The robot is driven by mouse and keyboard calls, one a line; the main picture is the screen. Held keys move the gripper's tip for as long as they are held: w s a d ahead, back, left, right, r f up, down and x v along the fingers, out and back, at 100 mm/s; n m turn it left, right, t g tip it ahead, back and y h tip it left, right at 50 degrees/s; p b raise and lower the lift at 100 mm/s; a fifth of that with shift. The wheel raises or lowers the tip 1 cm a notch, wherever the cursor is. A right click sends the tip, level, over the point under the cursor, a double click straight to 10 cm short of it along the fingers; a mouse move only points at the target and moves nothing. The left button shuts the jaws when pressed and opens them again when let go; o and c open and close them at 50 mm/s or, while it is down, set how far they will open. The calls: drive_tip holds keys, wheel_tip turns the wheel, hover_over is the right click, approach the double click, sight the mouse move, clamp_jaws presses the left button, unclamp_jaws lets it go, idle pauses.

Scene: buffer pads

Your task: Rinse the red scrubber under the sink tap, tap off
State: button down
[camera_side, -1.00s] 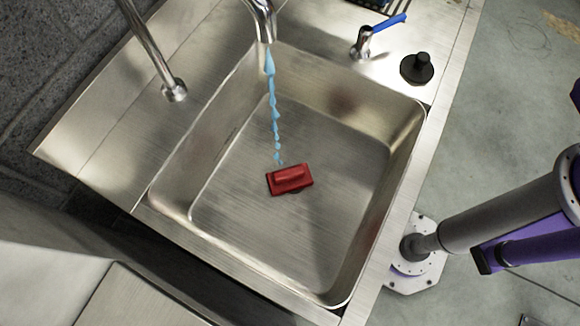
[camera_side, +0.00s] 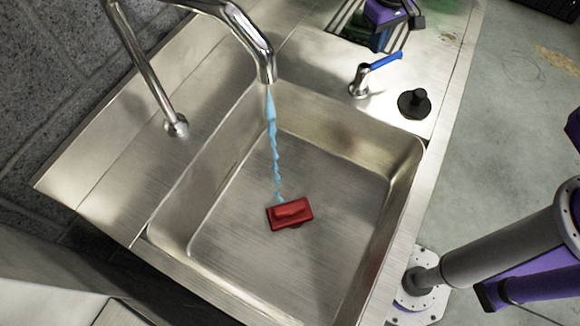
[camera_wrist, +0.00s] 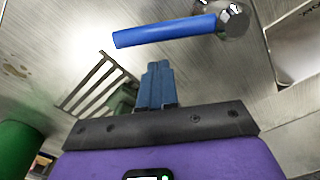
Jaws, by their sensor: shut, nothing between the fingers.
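The red scrubber (camera_side: 290,214) lies on the floor of the steel sink (camera_side: 330,262). Blue water runs from the spout of the curved tap (camera_side: 264,62) and meets the scrubber near its upper left edge. The tap handle with a blue lever (camera_side: 385,61) stands on the counter behind the sink; its lever (camera_wrist: 165,32) also shows in the wrist view. My gripper (camera_side: 380,40) is at the top of the side view, just behind the lever. In the wrist view, its blue fingers (camera_wrist: 156,72) are shut together and empty, apart from the lever.
A black stopper (camera_side: 414,103) stands on the counter right of the handle. A slotted grating (camera_wrist: 97,85) lies beside my fingers in the wrist view. A green object (camera_wrist: 20,148) is at the lower left there. The sink's lower part is clear.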

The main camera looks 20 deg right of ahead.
sight(395, 56)
drive_tip(key=shift+f, duration=0.15)
drive_tip(key=shift+s+d, duration=0.75)
drive_tip(key=shift+s, duration=0.25)
drive_tip(key=shift+s+d, duration=0.2)
drive_tip(key=shift+s, duration=0.35)
drive_tip(key=shift+s+d, duration=0.2)
drive_tip(key=shift+s, duration=0.35)
drive_tip(key=shift+s+d, duration=0.1)
drive_tip(key=shift+s, duration=1.1)
